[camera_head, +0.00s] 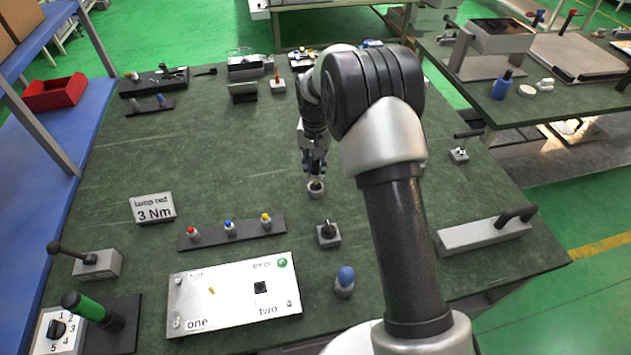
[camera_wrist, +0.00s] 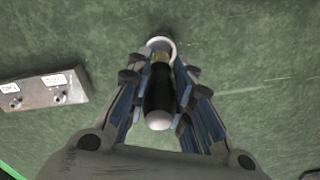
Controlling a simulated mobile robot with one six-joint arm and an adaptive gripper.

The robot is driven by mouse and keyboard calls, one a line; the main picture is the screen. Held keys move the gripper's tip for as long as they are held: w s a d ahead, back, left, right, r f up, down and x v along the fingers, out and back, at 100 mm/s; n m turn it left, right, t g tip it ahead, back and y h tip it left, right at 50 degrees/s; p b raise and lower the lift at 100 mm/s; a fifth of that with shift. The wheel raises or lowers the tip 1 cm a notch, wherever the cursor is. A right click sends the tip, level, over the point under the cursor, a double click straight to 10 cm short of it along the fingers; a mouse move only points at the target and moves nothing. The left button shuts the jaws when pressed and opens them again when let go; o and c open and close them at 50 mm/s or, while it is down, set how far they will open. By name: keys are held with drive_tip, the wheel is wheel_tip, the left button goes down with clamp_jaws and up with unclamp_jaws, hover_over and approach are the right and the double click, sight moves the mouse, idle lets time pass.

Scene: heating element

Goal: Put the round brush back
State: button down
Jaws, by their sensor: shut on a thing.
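My gripper (camera_head: 314,168) is over the middle of the green table, fingers pointing down. In the wrist view my gripper (camera_wrist: 159,98) is shut on the round brush (camera_wrist: 159,92), which has a dark body, a pale rounded end towards the camera and a yellowish band at the far end. A small round cup (camera_head: 316,189) stands just below my gripper in the head view. In the wrist view the cup's pale rim (camera_wrist: 161,43) surrounds the far end of the brush; how deep the brush is in it, I cannot tell. My fingers mostly hide the brush in the head view.
A small block with a dark knob (camera_head: 328,234) stands in front of the cup, near a white panel (camera_head: 235,295) and a strip with coloured knobs (camera_head: 231,232). A grey block with a handle (camera_head: 484,234) is at right. The table left of the cup is clear.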

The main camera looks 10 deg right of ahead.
sight(316, 179)
drive_tip(key=shift+f+b, duration=0.55)
drive_tip(key=shift+f, duration=1.95)
drive_tip(key=shift+f, duration=0.2)
drive_tip(key=c, duration=1.4)
unclamp_jaws()
